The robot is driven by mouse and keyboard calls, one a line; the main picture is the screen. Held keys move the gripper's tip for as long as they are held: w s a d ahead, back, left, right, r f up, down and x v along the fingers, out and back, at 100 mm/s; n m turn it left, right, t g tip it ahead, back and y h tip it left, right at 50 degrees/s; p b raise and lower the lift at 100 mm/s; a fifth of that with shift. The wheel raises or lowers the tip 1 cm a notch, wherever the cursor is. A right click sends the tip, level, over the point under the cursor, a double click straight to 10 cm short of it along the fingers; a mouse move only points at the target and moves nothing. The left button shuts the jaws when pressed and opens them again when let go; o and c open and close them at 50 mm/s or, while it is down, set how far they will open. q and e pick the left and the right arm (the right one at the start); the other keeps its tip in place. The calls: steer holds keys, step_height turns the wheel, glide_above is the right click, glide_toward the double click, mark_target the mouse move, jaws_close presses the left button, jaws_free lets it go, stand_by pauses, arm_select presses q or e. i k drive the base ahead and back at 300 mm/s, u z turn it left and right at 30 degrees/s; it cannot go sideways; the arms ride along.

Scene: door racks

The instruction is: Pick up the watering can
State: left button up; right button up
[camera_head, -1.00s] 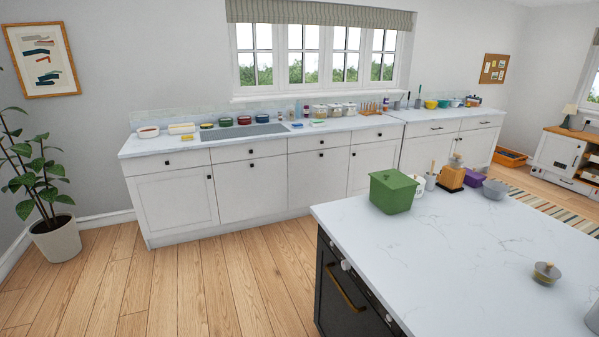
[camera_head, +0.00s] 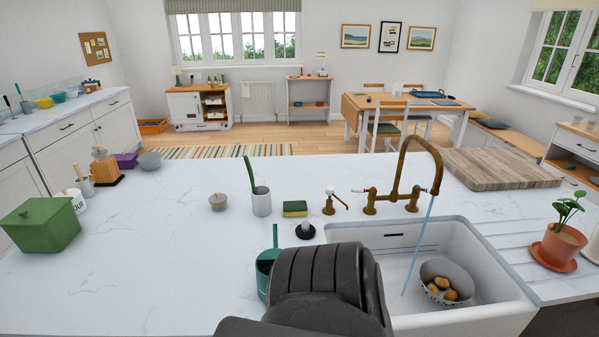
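A teal vessel with a thin upright part (camera_head: 265,268), which looks like the watering can, stands on the white island counter left of the sink. Its right and lower parts are hidden behind a dark link of my arm at the bottom middle. I cannot tell its full shape. Neither of my grippers shows in the head view.
The white sink (camera_head: 500,312) holds a bowl (camera_head: 447,270) with potatoes, under a running brass tap (camera_head: 400,180). A green box (camera_head: 42,226) is at left. The counter between is clear.

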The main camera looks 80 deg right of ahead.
mark_target(265, 261)
steer(key=z, duration=1.1)
steer(key=i, duration=0.85)
steer(key=z, duration=0.2)
